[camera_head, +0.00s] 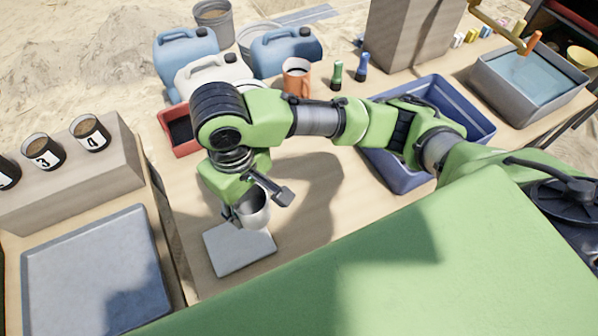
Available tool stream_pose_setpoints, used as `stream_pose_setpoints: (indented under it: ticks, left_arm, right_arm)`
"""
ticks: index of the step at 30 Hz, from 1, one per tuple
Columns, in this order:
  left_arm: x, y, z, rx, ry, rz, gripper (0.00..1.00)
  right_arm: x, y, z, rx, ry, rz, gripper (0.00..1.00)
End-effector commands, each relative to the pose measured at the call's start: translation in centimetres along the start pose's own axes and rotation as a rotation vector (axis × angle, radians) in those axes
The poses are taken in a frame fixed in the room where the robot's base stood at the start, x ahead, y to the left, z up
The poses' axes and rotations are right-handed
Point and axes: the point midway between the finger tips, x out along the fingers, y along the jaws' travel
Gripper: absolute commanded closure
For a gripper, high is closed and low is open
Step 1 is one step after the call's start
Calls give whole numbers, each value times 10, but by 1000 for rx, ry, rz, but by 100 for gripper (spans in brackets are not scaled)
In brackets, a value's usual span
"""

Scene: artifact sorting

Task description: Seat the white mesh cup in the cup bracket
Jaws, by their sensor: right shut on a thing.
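My right gripper (257,203) points down over the middle of the table and is shut on a small pale grey-white cup (254,211). One dark finger sticks out to the right of the cup; the other is mostly hidden. The cup appears just above a light grey square plate (240,252); I cannot tell if it touches it. Its mesh is too small to make out. I cannot pick out the cup bracket for sure. Several dark cups with number labels, such as the "4" cup (91,133), sit in a wooden block (85,185) at left. My left gripper is out of view.
A grey tray (95,265) lies at lower left. A red tray (177,140), a blue bin (480,118), blue and white jugs (187,50) and an orange mug (296,76) stand behind. A water basin (535,88) is at upper right. Bare table lies right of the plate.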

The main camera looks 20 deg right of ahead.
Motion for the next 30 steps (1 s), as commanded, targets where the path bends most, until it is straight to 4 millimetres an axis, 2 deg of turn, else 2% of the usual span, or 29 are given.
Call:
stream_pose_setpoints:
  ticks: [4, 14, 18, 30]
  left_arm:
    - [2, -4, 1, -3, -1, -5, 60]
    - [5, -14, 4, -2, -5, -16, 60]
    - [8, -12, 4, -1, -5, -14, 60]
    - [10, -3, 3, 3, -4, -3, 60]
  right_arm:
    - [9, 11, -4, -1, -2, 2, 71]
    - [44, 89, -27, 3, -2, 4, 71]
    - [72, 107, -33, -1, -5, 1, 71]
    - [109, 132, -42, -5, -2, 0, 71]
